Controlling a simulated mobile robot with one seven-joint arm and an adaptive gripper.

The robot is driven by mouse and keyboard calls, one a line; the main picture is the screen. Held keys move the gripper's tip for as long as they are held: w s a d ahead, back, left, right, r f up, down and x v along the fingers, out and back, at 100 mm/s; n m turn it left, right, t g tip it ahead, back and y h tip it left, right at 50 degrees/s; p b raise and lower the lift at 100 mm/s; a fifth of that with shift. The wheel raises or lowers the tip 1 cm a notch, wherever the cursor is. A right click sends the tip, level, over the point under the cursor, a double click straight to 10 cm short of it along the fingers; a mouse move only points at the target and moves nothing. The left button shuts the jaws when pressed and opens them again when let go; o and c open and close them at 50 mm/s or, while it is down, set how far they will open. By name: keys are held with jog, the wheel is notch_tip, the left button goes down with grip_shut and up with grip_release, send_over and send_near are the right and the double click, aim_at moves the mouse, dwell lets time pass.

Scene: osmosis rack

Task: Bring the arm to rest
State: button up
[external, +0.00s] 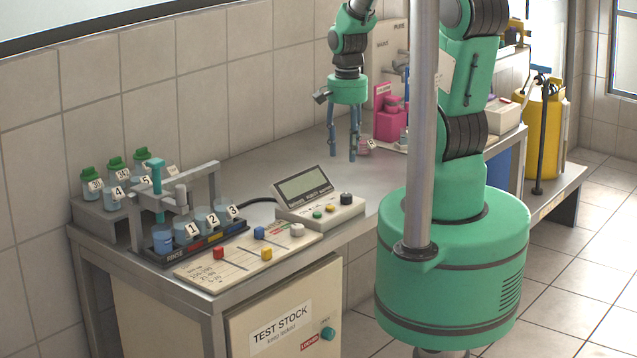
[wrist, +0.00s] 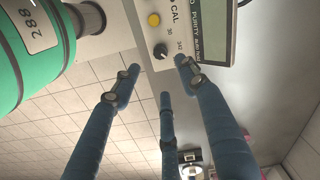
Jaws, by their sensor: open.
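My gripper (external: 344,150) hangs pointing down above the metal bench, right of the meter. Its blue fingers are spread apart with nothing between them. The wrist view shows the fingers (wrist: 160,90) apart and empty, with the meter (wrist: 190,30) beyond their tips. My arm rises from the green base and bends over the bench.
A rack (external: 190,245) with numbered jars stands at the bench's left end, before a slider panel (external: 247,262). Pink containers (external: 388,122) stand behind my gripper to the right. A yellow tank (external: 540,125) stands further right. The bench middle (external: 270,160) is clear.

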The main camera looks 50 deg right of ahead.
jog(key=s+a+r+n+t+b, duration=0.2)
jog(key=s+a+r+n, duration=0.2)
jog(key=r, duration=0.9)
jog(key=s+a+r+n+t+b, duration=0.2)
jog(key=a+r+n, duration=0.6)
jog(key=r, duration=0.5)
jog(key=shift+s+a+t+b, duration=0.35)
jog(key=shift+s+a+t, duration=0.55)
jog(key=shift+a, duration=0.35)
jog(key=shift+s, duration=0.1)
jog(key=shift+c, duration=0.3)
